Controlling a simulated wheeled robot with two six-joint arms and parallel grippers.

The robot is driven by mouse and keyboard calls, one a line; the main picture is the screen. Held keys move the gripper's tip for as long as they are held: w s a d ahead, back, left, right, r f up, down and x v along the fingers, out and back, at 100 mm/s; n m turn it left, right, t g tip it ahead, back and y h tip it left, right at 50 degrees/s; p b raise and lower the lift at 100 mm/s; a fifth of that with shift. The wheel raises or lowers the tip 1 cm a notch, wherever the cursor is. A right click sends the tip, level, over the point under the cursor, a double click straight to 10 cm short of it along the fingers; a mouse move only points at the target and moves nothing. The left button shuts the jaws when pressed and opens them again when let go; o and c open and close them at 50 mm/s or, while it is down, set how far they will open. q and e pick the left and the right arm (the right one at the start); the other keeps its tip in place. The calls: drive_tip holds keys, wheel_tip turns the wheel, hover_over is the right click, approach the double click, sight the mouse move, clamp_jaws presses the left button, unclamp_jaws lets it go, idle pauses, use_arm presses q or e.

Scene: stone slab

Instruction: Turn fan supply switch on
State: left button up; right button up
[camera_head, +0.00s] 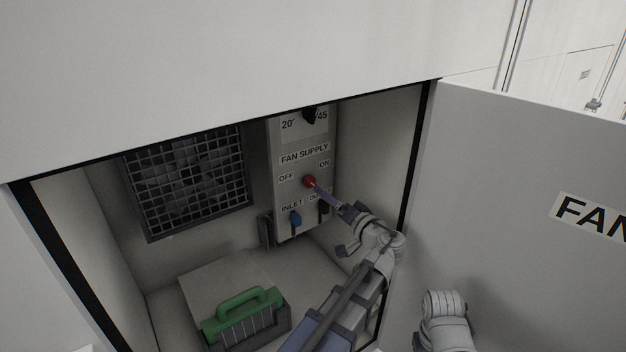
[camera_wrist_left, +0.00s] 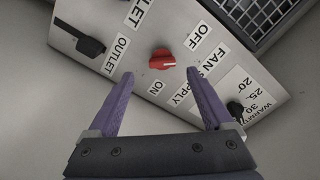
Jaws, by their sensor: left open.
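The fan supply switch is a red rotary knob (camera_head: 309,181) on the grey control panel (camera_head: 290,226) inside the open cabinet, below the FAN SUPPLY label, with OFF to its left and ON to its upper right. In the left wrist view the red knob (camera_wrist_left: 162,60) lies just beyond the fingertips, about midway between them. I cannot tell surely which label it points to. My left gripper (camera_wrist_left: 160,75) is open with purple fingers, and no contact shows. In the head view the left gripper (camera_head: 318,187) reaches the knob from the lower right, partly covering the panel's lower right.
A black dial (camera_head: 310,116) is above. The open door (camera_head: 520,210) stands at right.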

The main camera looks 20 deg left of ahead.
sight(313, 185)
use_arm(q)
drive_tip(key=shift+r+x, duration=0.15)
drive_tip(key=shift+x, duration=1.85)
drive_tip(key=shift+r+x, duration=0.1)
drive_tip(key=shift+x, duration=1.85)
drive_tip(key=shift+c, duration=0.2)
clamp_jaws()
